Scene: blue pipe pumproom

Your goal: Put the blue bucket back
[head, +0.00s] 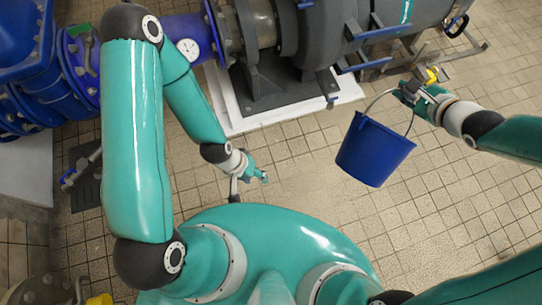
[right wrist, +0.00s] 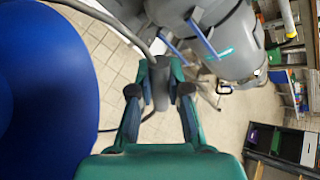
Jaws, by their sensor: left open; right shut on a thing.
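The blue bucket (head: 374,149) hangs by its thin grey handle from my right gripper (head: 408,93) in the head view, tilted a little and apparently clear of the tiled floor. In the right wrist view, my right gripper (right wrist: 160,90) is shut on a grey part of the handle, and the side of the bucket (right wrist: 45,90) fills the left edge. The bucket's inside is hidden. My left gripper (head: 262,178) is open and empty over the floor, left of the bucket and well apart from it.
A grey pump (head: 335,40) on a white-edged plinth (head: 290,119) stands at the top middle. Blue pipes (head: 85,70) with a gauge (head: 188,48) are at upper left. Shelves (right wrist: 285,85) and a dark cabinet (right wrist: 285,145) show in the right wrist view.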

